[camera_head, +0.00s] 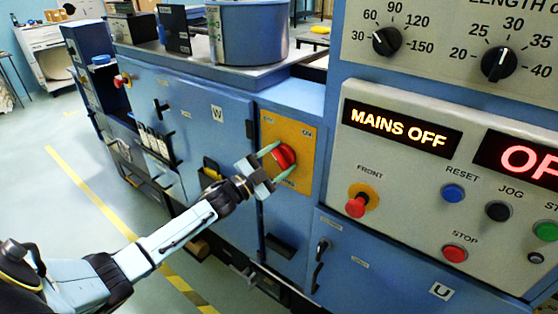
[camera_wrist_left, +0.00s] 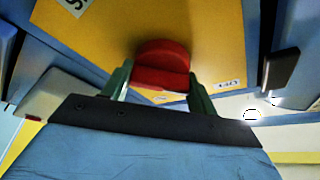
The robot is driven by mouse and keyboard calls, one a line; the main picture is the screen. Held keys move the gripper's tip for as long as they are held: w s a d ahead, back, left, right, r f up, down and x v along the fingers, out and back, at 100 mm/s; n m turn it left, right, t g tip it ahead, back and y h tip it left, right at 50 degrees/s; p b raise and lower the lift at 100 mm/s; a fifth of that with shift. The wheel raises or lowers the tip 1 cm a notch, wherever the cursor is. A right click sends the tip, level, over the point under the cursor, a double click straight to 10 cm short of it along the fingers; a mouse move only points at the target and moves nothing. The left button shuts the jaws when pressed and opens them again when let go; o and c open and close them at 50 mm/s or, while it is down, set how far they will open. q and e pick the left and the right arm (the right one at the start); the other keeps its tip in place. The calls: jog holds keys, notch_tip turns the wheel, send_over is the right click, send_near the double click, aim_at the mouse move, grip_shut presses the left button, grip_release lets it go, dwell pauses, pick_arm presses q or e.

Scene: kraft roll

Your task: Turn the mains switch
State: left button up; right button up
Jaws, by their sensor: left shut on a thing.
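The mains switch is a red rotary knob (camera_head: 284,157) on a yellow plate (camera_head: 302,138) on the front of the blue cabinet. My left gripper (camera_head: 274,160) reaches it from the lower left, with its green fingers on either side of the knob. In the left wrist view the red knob (camera_wrist_left: 161,65) sits between the two fingers (camera_wrist_left: 160,88), which are shut on it. The lit display (camera_head: 402,128) on the control panel reads MAINS OFF. My right gripper is in neither view.
The control panel at right carries a red FRONT button (camera_head: 357,205), a blue RESET button (camera_head: 453,194), a black JOG button (camera_head: 498,211) and a red STOP button (camera_head: 454,253). Open floor (camera_head: 60,215) lies at left.

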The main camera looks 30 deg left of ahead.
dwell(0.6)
pick_arm(q)
jog(key=o, duration=1)
jog(key=shift+s, duration=0.1)
jog(key=v, duration=1.3)
jog(key=shift+f, duration=0.15)
jog(key=shift+s+f+n, duration=0.1)
jog(key=shift+n, duration=0.2)
